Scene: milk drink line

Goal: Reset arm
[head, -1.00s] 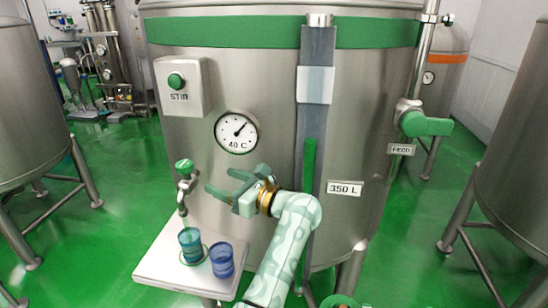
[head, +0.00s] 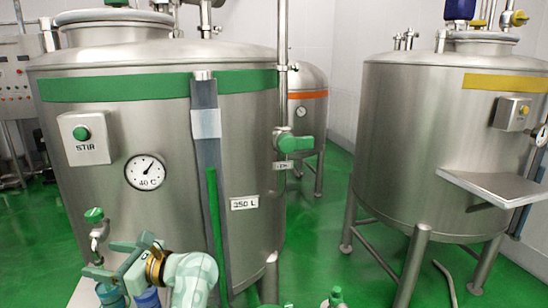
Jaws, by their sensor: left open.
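My left gripper (head: 112,260) is in the lower left of the head view, in front of the green-banded steel tank (head: 215,140). Its pale green jaws are apart, point left towards the small green-knobbed tap (head: 96,230), and hold nothing that I can see. A teal cup (head: 110,297) and a blue cup (head: 147,299) show just below the gripper, partly cut by the bottom edge and partly hidden by it. My right gripper is not in view.
The tank carries a STIR button box (head: 88,138), a dial (head: 146,172) and a green-handled valve (head: 295,143). A yellow-banded tank (head: 415,150) with a metal shelf (head: 495,186) stands at the right. Green floor (head: 335,235) is open between the tanks.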

